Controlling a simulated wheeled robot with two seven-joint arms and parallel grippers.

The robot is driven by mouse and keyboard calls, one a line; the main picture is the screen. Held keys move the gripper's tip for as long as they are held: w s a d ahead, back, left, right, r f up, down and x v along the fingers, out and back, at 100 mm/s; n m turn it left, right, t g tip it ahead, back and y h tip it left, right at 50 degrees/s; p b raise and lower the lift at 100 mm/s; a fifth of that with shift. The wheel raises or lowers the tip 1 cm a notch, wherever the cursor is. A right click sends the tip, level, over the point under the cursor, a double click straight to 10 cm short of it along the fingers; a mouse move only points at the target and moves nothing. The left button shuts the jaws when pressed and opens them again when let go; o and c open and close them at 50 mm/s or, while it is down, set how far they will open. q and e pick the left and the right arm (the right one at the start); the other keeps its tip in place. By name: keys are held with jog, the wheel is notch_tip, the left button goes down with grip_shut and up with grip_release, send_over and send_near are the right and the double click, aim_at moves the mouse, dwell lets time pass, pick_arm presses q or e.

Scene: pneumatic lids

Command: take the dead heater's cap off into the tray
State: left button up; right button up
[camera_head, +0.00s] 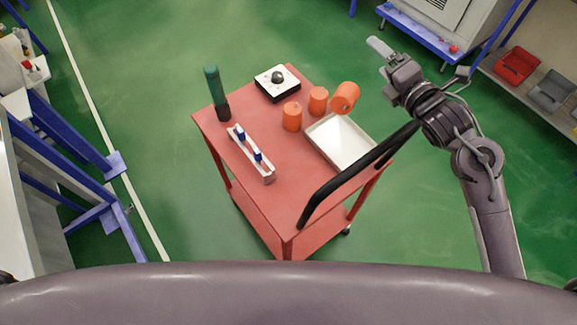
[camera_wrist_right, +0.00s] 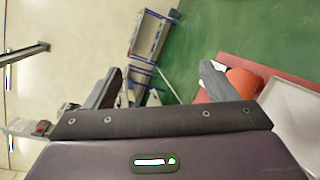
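Three orange cylinders stand on the red cart: a left one (camera_head: 292,116), a middle one (camera_head: 318,100) and a right one (camera_head: 345,97), which looks larger and tilted, with a dark spot on its end. I cannot tell which thing is the dead heater or its cap. The pale tray (camera_head: 340,141) lies in front of them and looks empty; it also shows in the wrist view (camera_wrist_right: 295,122). My right gripper (camera_head: 379,60) is open and empty, above and right of the cylinders. In the wrist view its fingers are wide apart, and an orange cylinder (camera_wrist_right: 243,83) shows beside the right finger. My left gripper is out of view.
The red cart (camera_head: 273,150) also bears a green upright cylinder (camera_head: 213,88), a black-and-white box with a dark knob (camera_head: 277,82) and a narrow rack with blue pieces (camera_head: 251,155). The cart's black handle (camera_head: 350,180) rises at the near right. Green floor surrounds the cart.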

jog(key=b+v, duration=0.3)
jog(key=v, duration=0.5)
jog(key=shift+f, duration=0.1)
dwell(0.6)
